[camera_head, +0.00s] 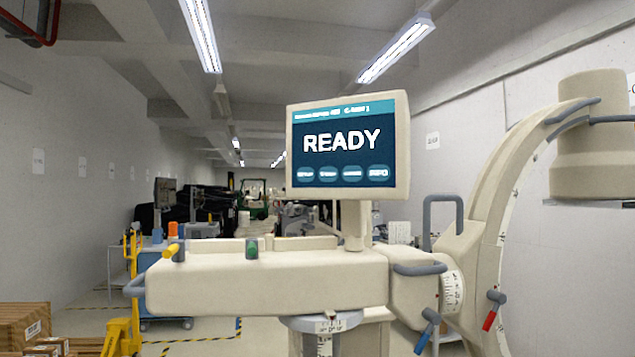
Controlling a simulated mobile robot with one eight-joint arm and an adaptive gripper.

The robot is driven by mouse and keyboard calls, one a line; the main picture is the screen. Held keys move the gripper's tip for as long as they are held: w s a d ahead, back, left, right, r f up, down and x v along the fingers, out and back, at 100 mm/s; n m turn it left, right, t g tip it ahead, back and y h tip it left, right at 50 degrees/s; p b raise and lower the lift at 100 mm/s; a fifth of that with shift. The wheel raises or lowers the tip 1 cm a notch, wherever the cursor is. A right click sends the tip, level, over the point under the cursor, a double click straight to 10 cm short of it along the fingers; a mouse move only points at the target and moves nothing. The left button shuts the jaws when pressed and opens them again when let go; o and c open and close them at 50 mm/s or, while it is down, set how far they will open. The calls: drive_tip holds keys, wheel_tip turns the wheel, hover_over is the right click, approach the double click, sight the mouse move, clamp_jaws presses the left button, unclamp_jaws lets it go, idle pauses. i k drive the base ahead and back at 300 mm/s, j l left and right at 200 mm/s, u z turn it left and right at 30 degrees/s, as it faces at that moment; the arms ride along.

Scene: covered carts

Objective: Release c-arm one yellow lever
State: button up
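The c-arm (265,283) stands in front of me, a cream machine with a long horizontal arm housing. Its yellow lever (169,251) is at the left end of the housing top. A green lever (252,249) stands upright farther right on the same top. A blue-handled lever (424,338) and a red-handled lever (490,318) are lower right near the curved arm (500,190). The screen (347,145) reads "READY". My gripper is not in view.
A yellow pallet jack (131,290) and wooden crates (24,325) stand at the left. A blue cart (157,265) is behind the c-arm. Grey handles stick out from the c-arm's left end (134,285) and right side (443,200). Some floor shows at the lower left.

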sight(177, 251)
drive_tip(key=u, duration=1.2)
